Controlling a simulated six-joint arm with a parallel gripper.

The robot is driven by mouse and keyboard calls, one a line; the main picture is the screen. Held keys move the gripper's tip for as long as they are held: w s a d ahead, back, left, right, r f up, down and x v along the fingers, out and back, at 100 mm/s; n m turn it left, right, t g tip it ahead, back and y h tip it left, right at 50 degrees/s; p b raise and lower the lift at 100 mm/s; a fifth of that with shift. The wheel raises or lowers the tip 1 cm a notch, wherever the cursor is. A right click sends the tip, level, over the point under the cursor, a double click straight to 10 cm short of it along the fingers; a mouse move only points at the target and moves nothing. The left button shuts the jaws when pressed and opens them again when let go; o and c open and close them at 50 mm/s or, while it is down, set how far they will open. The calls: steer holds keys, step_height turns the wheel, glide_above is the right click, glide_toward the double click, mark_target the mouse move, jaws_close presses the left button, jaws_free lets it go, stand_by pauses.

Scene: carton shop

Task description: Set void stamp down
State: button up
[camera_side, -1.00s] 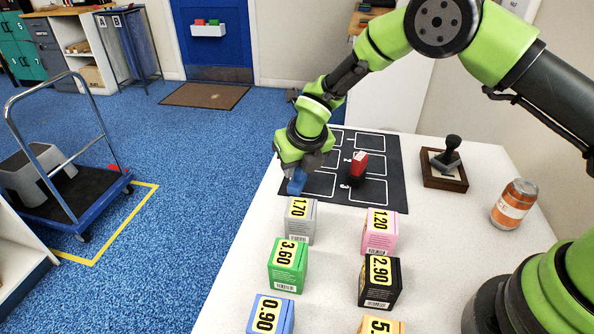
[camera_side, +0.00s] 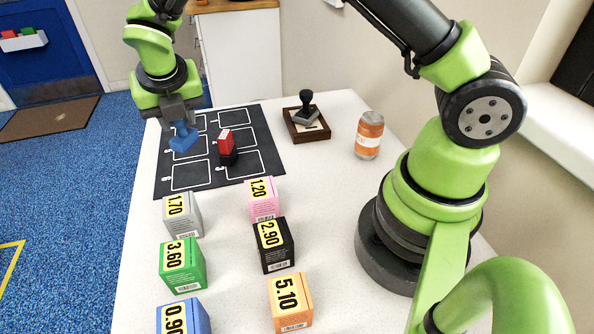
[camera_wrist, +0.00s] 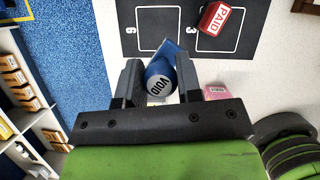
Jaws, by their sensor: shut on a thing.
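The blue void stamp (camera_side: 183,138) is between the fingers of my gripper (camera_side: 180,112), which is shut on it. In the wrist view, its round cap marked VOID (camera_wrist: 160,83) shows between the two fingers (camera_wrist: 160,88). In the side view it appears over the left column of the dark mat (camera_side: 215,186) with white outlined cells; I cannot tell whether it touches the mat. The red PAID stamp (camera_side: 226,143) stands on the mat to its right and also shows in the wrist view (camera_wrist: 221,20).
Grey (camera_side: 182,216), pink (camera_side: 264,200), green (camera_side: 182,266), black (camera_side: 274,246), orange (camera_side: 290,303) and blue (camera_side: 184,318) price cartons stand in front of the mat. A dark stamp on a wooden tray (camera_side: 318,133) and an orange can (camera_side: 369,136) are at right.

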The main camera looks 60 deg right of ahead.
steer(key=s+d+m+g+y, duration=0.1)
steer(key=s+d+m+g, duration=0.4)
steer(key=s+m, duration=0.65)
steer(key=s+d+m+g+y, duration=0.25)
steer(key=s+d+m, duration=0.4)
steer(key=m, duration=1.05)
steer(key=shift+g+h, duration=0.35)
steer(key=f, duration=0.6)
steer(key=d+f, duration=0.1)
steer(key=f, duration=0.2)
steer(key=shift+w+f, duration=0.2)
steer(key=shift+w, duration=0.2)
steer(key=shift+f, duration=0.15)
steer(key=o, duration=0.9)
steer(key=shift+o, duration=0.2)
